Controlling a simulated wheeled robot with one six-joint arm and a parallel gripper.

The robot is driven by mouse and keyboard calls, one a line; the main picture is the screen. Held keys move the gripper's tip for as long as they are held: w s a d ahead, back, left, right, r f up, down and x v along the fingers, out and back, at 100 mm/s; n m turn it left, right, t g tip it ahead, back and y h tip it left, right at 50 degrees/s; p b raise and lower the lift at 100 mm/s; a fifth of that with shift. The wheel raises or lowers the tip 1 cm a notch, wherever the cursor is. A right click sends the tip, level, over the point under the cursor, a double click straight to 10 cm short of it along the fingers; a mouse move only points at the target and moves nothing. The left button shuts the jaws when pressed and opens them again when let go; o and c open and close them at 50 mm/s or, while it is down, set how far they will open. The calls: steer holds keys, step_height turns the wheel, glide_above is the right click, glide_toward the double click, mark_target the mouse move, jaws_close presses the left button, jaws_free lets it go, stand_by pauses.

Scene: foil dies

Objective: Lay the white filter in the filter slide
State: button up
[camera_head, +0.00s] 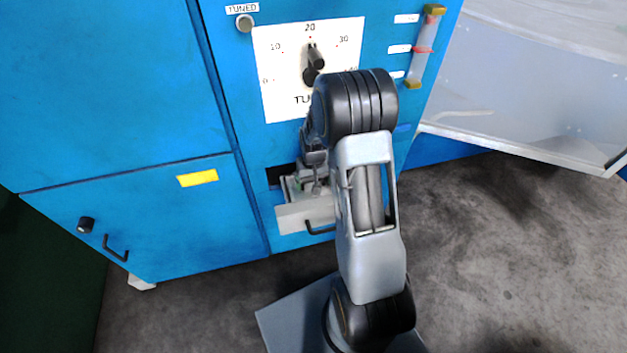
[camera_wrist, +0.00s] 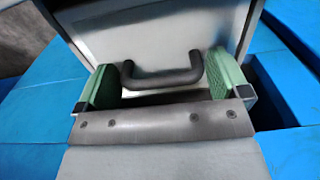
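The filter slide (camera_head: 292,220) is a pale grey drawer standing out from the blue machine, with a black handle (camera_head: 320,229) on its front. My gripper (camera_head: 308,184) is low over the slide, close to the machine face, and partly hidden by my arm. In the wrist view, its green-padded fingers (camera_wrist: 164,80) are wide apart. The slide's black handle (camera_wrist: 162,77) shows between them in the picture, against a pale grey panel (camera_wrist: 155,32). I cannot tell whether the fingers touch the slide. I cannot make out the white filter in either view.
A dark opening (camera_head: 275,176) is behind the slide. A tuning dial (camera_head: 311,72) is above it. A lower left door has a black knob (camera_head: 86,225) and handle (camera_head: 117,249). A translucent panel (camera_head: 540,85) juts out at right. The grey floor at right is clear.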

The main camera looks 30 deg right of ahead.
steer(key=shift+o, duration=0.4)
steer(key=shift+r, duration=0.3)
step_height(320, 180, up, 8)
steer(key=shift+f+p, duration=0.15)
steer(key=shift+p, duration=0.7)
steer(key=s+a+r+n+t, duration=0.1)
steer(key=s+a+r, duration=0.3)
steer(key=s+r, duration=0.2)
steer(key=s+a+r+n+t, duration=0.1)
steer(key=s+a+r, duration=0.4)
steer(key=s, duration=0.5)
steer(key=shift+a+r+t, duration=0.2)
steer(key=shift+r+t, duration=0.3)
steer(key=shift+r, duration=0.45)
step_height(320, 180, up, 11)
steer(key=p, duration=0.9)
steer(key=shift+a+f+t, duration=0.15)
steer(key=shift+t, duration=0.15)
